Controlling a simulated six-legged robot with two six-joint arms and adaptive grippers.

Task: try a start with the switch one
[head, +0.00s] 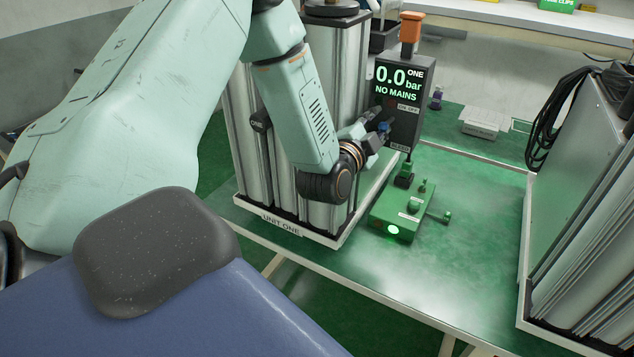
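Unit one (282,226) is a sieve column unit of silvery upright cylinders on a white-edged base at the centre. Its dark control box (405,120) has a display reading "0.0 bar", "ONE" and "NO MAINS" in green. An "ON OFF" label (408,108) sits below the display, and a "BLEED" label lower down. The switch itself is not clearly visible. My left gripper (381,126) is at the left side of this box, close to the label. Its fingers are small and dark; I cannot tell whether they touch anything. My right gripper is not in view.
A green box (400,212) with a lit green lamp and small knobs stands on the green bench (465,270) in front of the control box. A second metal unit (590,200) with a black coiled hose stands at the right.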

